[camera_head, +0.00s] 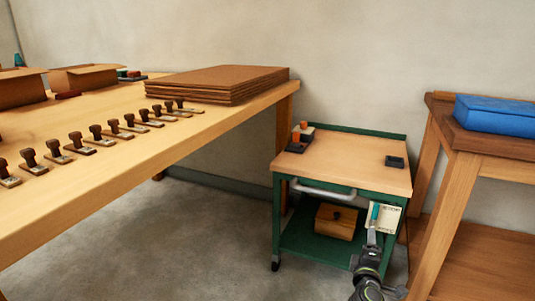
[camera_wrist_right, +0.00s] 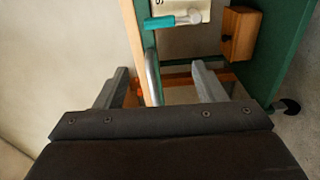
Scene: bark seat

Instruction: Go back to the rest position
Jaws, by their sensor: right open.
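My right gripper (camera_head: 370,240) is in front of the lower right of the green trolley, below the white card on its side. In the right wrist view its two grey fingers (camera_wrist_right: 160,84) are spread apart with nothing gripped between them. The trolley's metal handle (camera_wrist_right: 152,76) shows beyond and between the fingers in that view. My left gripper is not in view.
The green trolley (camera_head: 345,165) carries a dark block (camera_head: 395,161) and an orange-topped item (camera_head: 303,126). A teal-handled tool (camera_head: 375,214) is at the white card (camera_head: 388,219). A wooden box (camera_head: 336,222) sits below. A long workbench (camera_head: 130,147) stands left, a wooden bench (camera_head: 455,190) right.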

